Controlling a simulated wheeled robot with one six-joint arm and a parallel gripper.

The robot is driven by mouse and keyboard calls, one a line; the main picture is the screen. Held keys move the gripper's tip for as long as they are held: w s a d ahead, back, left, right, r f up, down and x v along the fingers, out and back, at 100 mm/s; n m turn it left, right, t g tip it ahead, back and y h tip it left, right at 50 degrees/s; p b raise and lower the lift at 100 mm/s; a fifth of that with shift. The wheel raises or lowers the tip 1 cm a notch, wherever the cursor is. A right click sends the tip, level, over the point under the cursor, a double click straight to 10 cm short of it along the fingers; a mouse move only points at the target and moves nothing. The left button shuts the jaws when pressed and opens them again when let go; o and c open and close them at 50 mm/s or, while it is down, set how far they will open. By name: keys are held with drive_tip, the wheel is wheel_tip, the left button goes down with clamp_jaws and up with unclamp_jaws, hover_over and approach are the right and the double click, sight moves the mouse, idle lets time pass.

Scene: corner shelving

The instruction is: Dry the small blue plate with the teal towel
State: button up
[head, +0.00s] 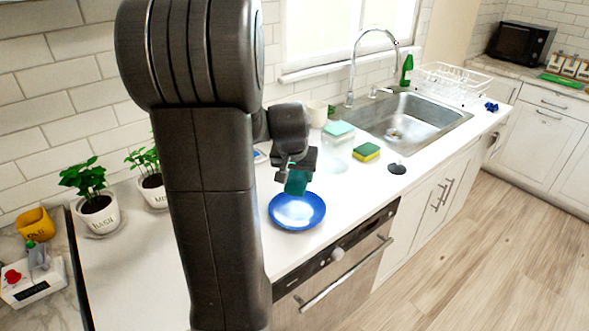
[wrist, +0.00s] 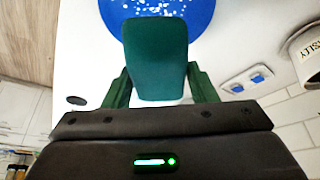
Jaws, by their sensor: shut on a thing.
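The small blue plate (head: 285,218) lies flat on the white counter near the front edge, with a pale patch at its centre. In the wrist view the plate (wrist: 170,14) is cut off by the top edge and shows scattered white specks. My gripper (head: 297,172) is above the plate's back edge, pointing down. It is shut on the teal towel (head: 296,185), which hangs over the plate's rear part. In the wrist view the towel (wrist: 155,55) sits between the fingers and covers part of the plate. I cannot tell whether the towel touches the plate.
A clear container with a teal lid (head: 339,129) and a yellow-green sponge (head: 366,152) stand to the right. Beyond are the sink (head: 440,115) and a dish rack (head: 455,80). Potted plants (head: 97,214) stand left. My arm hides part of the counter.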

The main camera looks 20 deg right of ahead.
drive_tip(key=shift+s+f+b, duration=0.1)
drive_tip(key=shift+f+b, duration=3)
drive_tip(key=shift+f, duration=1.05)
drive_tip(key=shift+f+b, duration=0.7)
drive_tip(key=shift+f, duration=0.1)
